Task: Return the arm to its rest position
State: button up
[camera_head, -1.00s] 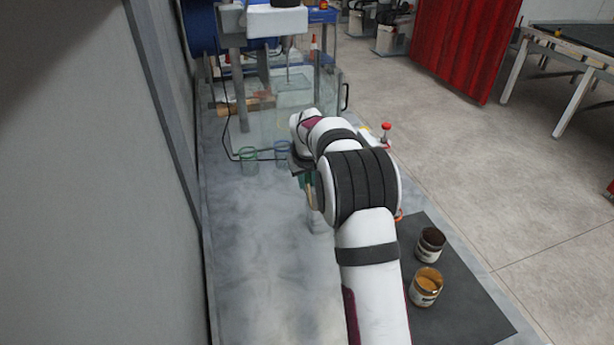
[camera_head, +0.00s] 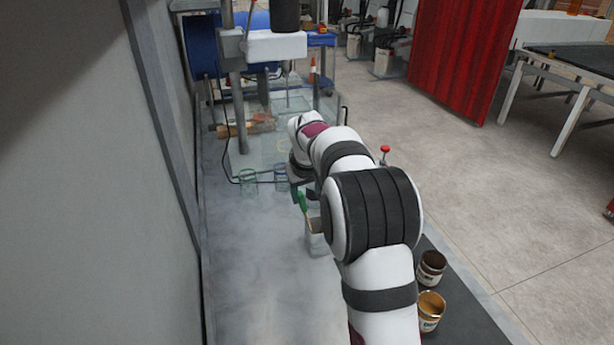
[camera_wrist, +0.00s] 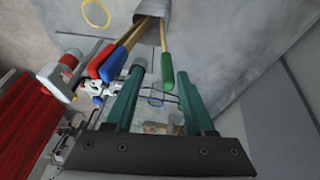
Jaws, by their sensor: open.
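My gripper (camera_wrist: 157,78) has two dark green fingers, apart with nothing held between them. In the wrist view a grey cup (camera_wrist: 153,9) holds several brushes with wooden shafts. Their handles are red (camera_wrist: 98,57), blue (camera_wrist: 113,64) and green (camera_wrist: 167,72), and the green one appears between the fingertips in the picture, without visible grip. In the head view my white arm hides most of the gripper and the cup. A green handle (camera_head: 303,202) shows just left of the arm, and part of the grey cup (camera_head: 315,242) below it.
Two glass beakers (camera_head: 247,181) stand on the grey bench beyond my gripper, before the roller coater (camera_head: 276,46). A red button (camera_head: 384,149) is right of the arm. Two open jars (camera_head: 430,308) stand on a dark mat at right. The bench's left front is clear.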

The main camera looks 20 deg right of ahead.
jog(key=v, duration=1)
jog(key=s+a+f+m+g+y, duration=0.1)
jog(key=s+a+f+m, duration=0.1)
jog(key=s, duration=1)
jog(key=s+a+f+m+g+y, duration=0.1)
jog(key=s+a, duration=0.4)
jog(key=s, duration=0.8)
jog(key=s+a+f+m+g+y, duration=0.1)
jog(key=s+a+f, duration=0.3)
jog(key=s, duration=0.9)
jog(key=shift+s+f+m+g, duration=0.25)
jog(key=shift+f+m+g, duration=0.35)
jog(key=shift+m+g, duration=0.3)
